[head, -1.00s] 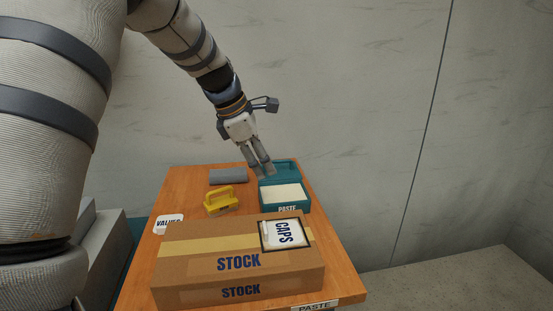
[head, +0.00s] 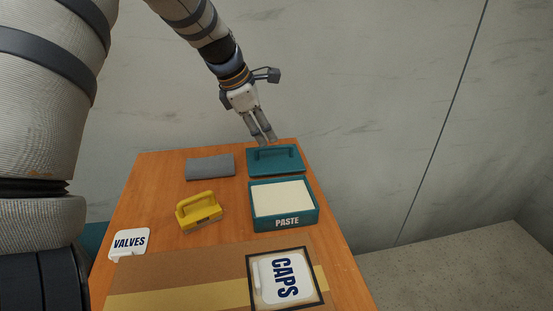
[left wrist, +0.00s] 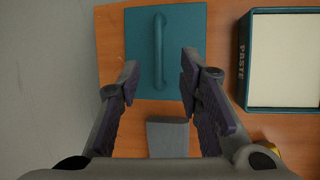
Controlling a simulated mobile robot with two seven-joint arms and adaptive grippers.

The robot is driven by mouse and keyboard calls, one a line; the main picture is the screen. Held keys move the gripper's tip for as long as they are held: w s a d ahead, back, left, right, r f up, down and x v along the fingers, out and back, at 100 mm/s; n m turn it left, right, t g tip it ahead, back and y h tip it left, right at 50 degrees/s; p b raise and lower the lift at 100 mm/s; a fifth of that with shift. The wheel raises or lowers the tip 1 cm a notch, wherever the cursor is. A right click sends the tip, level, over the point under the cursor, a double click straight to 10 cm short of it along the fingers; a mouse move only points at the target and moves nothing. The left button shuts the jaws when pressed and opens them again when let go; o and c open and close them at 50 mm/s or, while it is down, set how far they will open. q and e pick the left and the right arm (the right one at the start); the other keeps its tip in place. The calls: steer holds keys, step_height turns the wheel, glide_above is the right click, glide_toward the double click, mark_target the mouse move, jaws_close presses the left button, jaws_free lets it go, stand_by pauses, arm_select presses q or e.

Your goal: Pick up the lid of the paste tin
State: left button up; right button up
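The lid is a flat teal plate (head: 290,168) with a raised bar handle, lying on the table behind the paste tin. The open teal paste tin (head: 286,222), marked PASTE, shows a pale filling. My left gripper (head: 263,141) is above the lid's far edge in the head view, pointing down. In the left wrist view its two fingers (left wrist: 159,76) are spread apart and empty. The lid (left wrist: 187,40) lies beyond them, its handle between the finger lines and apart from them. The tin (left wrist: 243,70) is to the right there. My right gripper is not in view.
A grey block (head: 210,168) lies left of the lid. A yellow handled tool (head: 200,213) is left of the tin. A VALVES label (head: 130,242) and a cardboard box (head: 180,288) with a framed CAPS lid (head: 285,278) are nearer. A wall (head: 380,80) stands behind the wooden table.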

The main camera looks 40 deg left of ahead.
mark_target(271, 147)
arm_select(q)
steer(key=b+x, duration=0.1)
steer(key=x, duration=0.5)
steer(key=shift+s+a+f, duration=0.1)
steer(key=shift+a+f, duration=0.05)
steer(key=shift+r, duration=0.2)
jaws_close()
